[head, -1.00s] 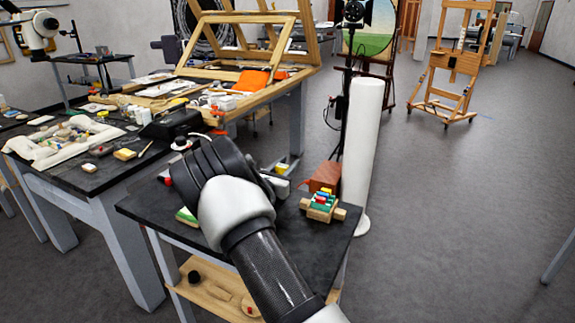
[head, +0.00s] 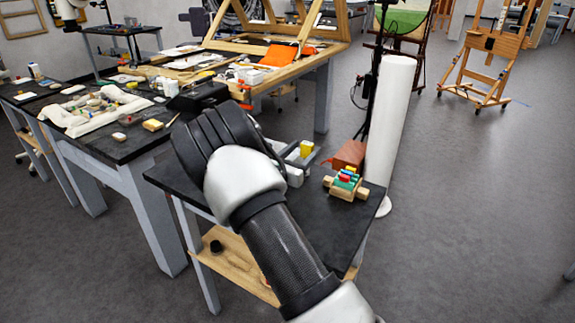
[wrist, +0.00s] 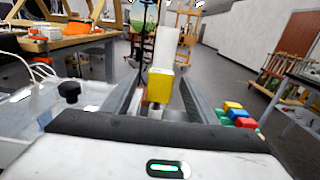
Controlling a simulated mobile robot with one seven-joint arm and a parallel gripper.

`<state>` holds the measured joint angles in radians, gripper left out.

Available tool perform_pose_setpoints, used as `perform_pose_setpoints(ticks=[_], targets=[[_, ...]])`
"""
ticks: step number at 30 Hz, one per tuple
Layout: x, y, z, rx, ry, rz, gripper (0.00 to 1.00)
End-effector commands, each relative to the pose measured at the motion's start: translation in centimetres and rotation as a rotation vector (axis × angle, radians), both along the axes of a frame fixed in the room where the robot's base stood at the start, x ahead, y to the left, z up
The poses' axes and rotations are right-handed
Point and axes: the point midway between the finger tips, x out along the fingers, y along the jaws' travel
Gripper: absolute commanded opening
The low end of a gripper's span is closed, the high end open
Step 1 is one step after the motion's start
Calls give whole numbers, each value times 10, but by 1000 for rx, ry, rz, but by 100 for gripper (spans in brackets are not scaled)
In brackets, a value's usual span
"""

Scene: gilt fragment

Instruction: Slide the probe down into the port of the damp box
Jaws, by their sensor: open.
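My gripper (head: 303,156) is open over the small dark table; its grey fingers also show in the wrist view (wrist: 159,92). A yellow and white block (wrist: 160,86) shows between the fingers in the wrist view, with visible room on both sides. It also shows by the fingers in the head view (head: 306,148). I cannot tell whether this block is the probe. A clear box (wrist: 30,110), perhaps the damp box, stands left of the fingers in the wrist view. A black knob (wrist: 69,91) shows at it. No port can be made out, and my wrist hides part of the table in the head view.
A wooden block with coloured pieces (head: 346,184) sits at the table's right, close to my right finger in the wrist view. Behind it are a red-brown box (head: 349,155) and a tall white column (head: 389,125). A cluttered worktable (head: 120,150) stands left. Open floor lies right.

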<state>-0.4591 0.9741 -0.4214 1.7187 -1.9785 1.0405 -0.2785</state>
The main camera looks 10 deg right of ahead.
Motion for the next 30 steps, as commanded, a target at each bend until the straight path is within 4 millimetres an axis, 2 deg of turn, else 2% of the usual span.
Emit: perform_pose_setpoints(ticks=[4, 12, 18, 30], targets=[[-27, 29, 1, -1, 2, 4, 53], [-65, 67, 0, 1, 1, 2, 53], [-77, 78, 0, -1, -1, 0, 53], [-79, 77, 1, 4, -3, -7, 53]])
